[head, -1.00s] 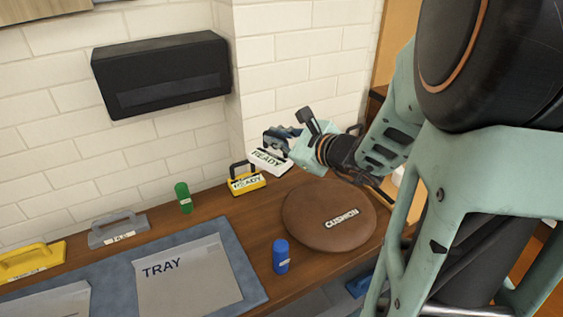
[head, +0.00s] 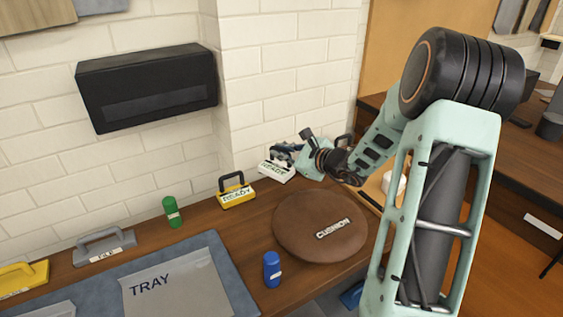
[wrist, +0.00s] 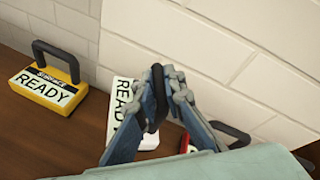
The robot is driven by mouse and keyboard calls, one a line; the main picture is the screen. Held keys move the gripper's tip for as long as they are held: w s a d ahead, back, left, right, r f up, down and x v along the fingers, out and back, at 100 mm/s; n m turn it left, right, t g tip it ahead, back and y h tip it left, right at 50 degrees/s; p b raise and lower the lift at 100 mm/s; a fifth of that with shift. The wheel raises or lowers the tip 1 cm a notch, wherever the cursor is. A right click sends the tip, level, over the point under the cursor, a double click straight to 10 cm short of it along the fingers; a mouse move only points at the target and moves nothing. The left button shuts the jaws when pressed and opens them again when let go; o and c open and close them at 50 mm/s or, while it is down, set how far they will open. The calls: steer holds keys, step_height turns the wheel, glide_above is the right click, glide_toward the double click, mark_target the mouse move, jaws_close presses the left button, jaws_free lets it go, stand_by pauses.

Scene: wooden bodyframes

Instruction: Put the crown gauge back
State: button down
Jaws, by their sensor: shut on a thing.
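A white block-shaped gauge (head: 276,170) with a dark handle and a READY label is in my gripper (head: 286,153). My gripper is shut on its handle, with the fingers around it in the wrist view (wrist: 157,98). The gauge's READY face (wrist: 121,106) shows left of the fingers. The rest of its label is hidden, so I cannot read a crown name. It is near the wall at the back of the counter. I cannot tell whether its base touches the wood.
A yellow SURFACE READY gauge (head: 238,198) stands left of it. A red-edged gauge with a dark handle (wrist: 229,132) is close on the right. The round brown cushion (head: 320,227), blue cylinder (head: 272,270) and green cylinder (head: 173,212) stand on the counter.

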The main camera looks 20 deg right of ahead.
mark_target(283, 163)
steer(key=shift+w+d+f, duration=0.15)
steer(key=shift+w+f, duration=0.05)
steer(key=shift+f, duration=0.15)
steer(key=shift+f+b, duration=0.3)
steer(key=shift+f, duration=1.25)
steer(key=shift+f, duration=0.2)
steer(key=c, duration=2)
jaws_free()
steer(key=shift+r, duration=0.2)
steer(key=shift+s+d, duration=0.15)
steer(key=shift+d, duration=0.05)
steer(key=p+v, duration=0.1)
steer(key=v, duration=1)
steer(key=shift+s+r, duration=0.1)
steer(key=shift+s, duration=0.2)
